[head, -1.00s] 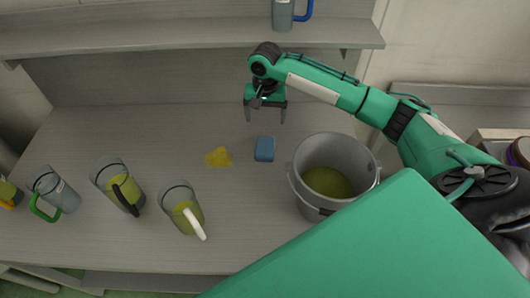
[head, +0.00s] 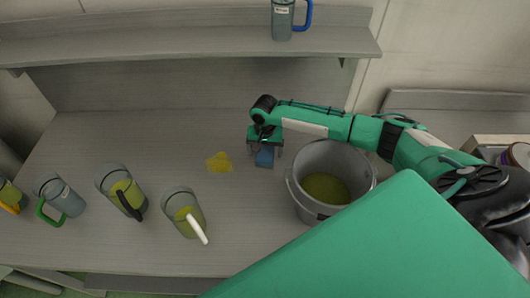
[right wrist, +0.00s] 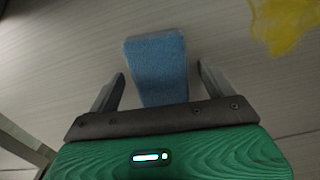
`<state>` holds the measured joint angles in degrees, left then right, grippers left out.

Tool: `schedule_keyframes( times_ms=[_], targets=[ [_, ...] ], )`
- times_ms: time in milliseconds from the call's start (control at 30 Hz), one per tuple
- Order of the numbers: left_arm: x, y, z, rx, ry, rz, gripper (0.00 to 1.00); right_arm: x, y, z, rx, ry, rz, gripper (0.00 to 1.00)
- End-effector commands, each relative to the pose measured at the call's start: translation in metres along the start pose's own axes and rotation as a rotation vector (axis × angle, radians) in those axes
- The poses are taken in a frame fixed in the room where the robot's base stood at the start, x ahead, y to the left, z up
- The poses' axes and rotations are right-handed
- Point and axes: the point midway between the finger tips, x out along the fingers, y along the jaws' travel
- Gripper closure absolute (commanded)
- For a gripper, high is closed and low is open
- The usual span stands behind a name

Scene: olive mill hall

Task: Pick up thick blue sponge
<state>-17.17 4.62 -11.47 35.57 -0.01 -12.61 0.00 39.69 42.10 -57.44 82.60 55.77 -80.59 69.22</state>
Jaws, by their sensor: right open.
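The thick blue sponge (head: 264,158) lies on the grey table, left of the bucket. In the right wrist view the sponge (right wrist: 157,66) sits between the two fingers, with a gap on each side and its far end beyond the fingertips. My right gripper (head: 265,154) is over the sponge, open, one finger to each side; it also shows in the right wrist view (right wrist: 160,82). The gripper hides the sponge's far part in the head view. My left gripper is not in view.
A yellow spill (head: 219,162) lies left of the sponge. A grey bucket (head: 308,207) with yellow-green liquid stands close on the right. Several jugs stand front left, including a white-handled one (head: 178,206). A shelf (head: 180,44) with a blue-handled jug (head: 282,20) runs above the back.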

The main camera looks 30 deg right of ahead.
Motion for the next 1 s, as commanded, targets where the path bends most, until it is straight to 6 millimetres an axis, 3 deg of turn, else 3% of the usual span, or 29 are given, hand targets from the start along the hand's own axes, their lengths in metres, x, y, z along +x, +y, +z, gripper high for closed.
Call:
schedule_keyframes(
  times_ms=[267,500,833,1000],
  targets=[
    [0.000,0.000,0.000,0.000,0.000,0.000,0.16,0.004,0.000,0.000,0.000,0.001,-0.001,0.15],
    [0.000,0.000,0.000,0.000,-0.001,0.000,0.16,0.004,0.000,0.000,0.000,0.000,-0.001,0.63],
    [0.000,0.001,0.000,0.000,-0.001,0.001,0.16,0.002,0.000,0.000,0.000,0.001,-0.001,0.63],
    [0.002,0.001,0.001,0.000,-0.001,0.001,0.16,-0.010,0.000,-0.001,-0.001,0.001,-0.002,0.63]
  ],
)
